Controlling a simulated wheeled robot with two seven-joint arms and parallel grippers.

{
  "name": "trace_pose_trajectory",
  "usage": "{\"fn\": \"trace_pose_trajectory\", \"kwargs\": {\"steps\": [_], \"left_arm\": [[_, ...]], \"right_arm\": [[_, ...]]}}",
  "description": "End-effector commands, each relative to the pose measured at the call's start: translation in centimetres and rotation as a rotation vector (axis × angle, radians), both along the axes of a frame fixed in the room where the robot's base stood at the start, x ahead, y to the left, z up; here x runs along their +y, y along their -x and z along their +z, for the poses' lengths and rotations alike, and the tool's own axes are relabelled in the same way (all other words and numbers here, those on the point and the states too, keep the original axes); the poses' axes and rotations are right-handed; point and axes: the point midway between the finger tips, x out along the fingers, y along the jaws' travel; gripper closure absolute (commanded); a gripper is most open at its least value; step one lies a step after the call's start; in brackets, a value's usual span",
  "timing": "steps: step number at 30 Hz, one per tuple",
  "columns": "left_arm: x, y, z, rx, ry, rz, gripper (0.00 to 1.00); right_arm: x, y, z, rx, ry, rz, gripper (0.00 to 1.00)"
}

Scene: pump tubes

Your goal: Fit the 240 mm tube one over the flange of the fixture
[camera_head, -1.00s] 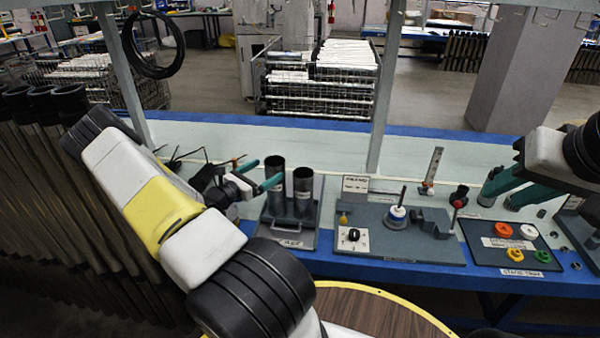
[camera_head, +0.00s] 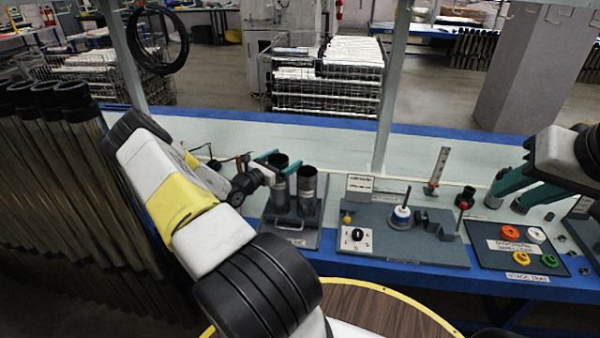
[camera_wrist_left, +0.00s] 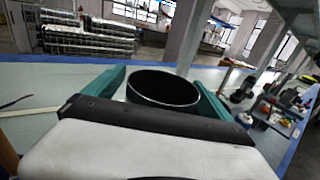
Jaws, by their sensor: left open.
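Two dark metal tubes, a left tube (camera_head: 279,192) and a right tube (camera_head: 307,190), stand upright in a grey rack (camera_head: 290,237) on the bench. I cannot read which length either is. My left gripper (camera_head: 278,164) is open, its teal fingers on either side of the left tube near its top. In the left wrist view the tube's round mouth (camera_wrist_left: 163,90) lies between the spread fingers; contact is not clear. The fixture (camera_head: 401,217), a round flange with a white-and-blue ring and upright rod, stands on a grey plate. My right gripper (camera_head: 505,205) is open and empty at the right.
The grey plate (camera_head: 375,245) also carries a switch panel (camera_head: 356,239) and grey blocks. A dark tray (camera_head: 530,262) with coloured rings lies at the right. A bench upright (camera_head: 385,110) rises behind the fixture. Bench behind the rack is clear.

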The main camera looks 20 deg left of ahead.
Motion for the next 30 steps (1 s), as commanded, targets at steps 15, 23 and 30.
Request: {"fn": "trace_pose_trajectory", "kwargs": {"steps": [15,23,30], "left_arm": [[0.02,0.07,0.02,0.0,0.0,0.0,0.86],[0.02,0.02,0.16,-0.003,0.0,0.0,1.0],[0.02,0.01,0.78,-0.003,-0.001,-0.001,1.0]], "right_arm": [[0.0,0.0,0.0,0.0,0.0,0.0,0.67],[0.0,0.0,0.0,0.0,0.0,0.0,0.67],[0.0,0.0,0.0,0.0,0.0,0.0,0.67]]}}
